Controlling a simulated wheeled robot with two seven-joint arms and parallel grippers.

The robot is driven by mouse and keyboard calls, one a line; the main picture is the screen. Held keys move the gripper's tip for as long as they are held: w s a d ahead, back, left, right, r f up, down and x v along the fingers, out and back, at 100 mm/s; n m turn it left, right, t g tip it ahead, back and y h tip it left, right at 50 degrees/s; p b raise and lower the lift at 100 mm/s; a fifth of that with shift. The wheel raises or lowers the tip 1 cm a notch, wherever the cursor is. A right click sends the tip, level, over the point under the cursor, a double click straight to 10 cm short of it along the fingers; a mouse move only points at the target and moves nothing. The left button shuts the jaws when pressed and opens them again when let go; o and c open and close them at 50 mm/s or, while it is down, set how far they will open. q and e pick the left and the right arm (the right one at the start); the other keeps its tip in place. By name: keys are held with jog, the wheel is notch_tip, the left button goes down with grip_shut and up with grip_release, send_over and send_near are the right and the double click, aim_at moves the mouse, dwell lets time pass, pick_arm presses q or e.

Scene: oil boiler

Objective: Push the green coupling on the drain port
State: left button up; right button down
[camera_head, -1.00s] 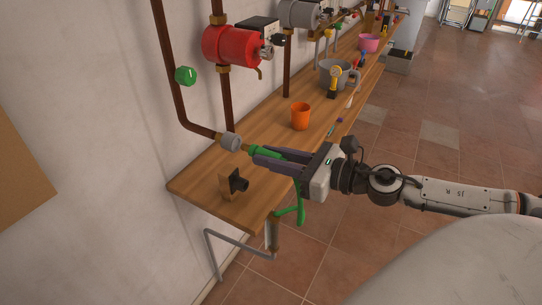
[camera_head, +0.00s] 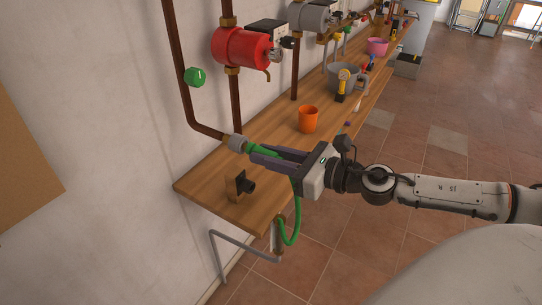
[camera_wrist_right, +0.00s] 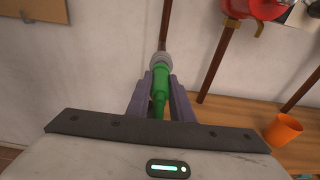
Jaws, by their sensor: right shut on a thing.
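The green coupling (camera_head: 262,149) is held between the fingers of my right gripper (camera_head: 268,156), which is shut on it. It also shows in the right wrist view (camera_wrist_right: 160,82), pointing away from the gripper. Its front end meets the grey drain port (camera_head: 236,142) at the end of the brown pipe; the port also shows in the right wrist view (camera_wrist_right: 161,60). The two look in line and touching, but I cannot tell how far the coupling is seated. A green hose (camera_head: 296,215) hangs from it below the gripper. My left gripper is not in view.
A wooden bench (camera_head: 215,178) runs along the wall. A small block with a black knob (camera_head: 240,185) and an orange cup (camera_head: 308,119) stand on it near the gripper. A red pump (camera_head: 240,47) and a green valve knob (camera_head: 195,77) are above.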

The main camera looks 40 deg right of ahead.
jog(key=shift+w+a, duration=0.2)
jog(key=shift+w, duration=0.3)
jog(key=c, duration=1.5)
grip_release()
jog(key=shift+s, duration=0.1)
jog(key=shift+b+v, duration=0.3)
jog(key=shift+v, duration=4.75)
jog(key=shift+s, duration=0.1)
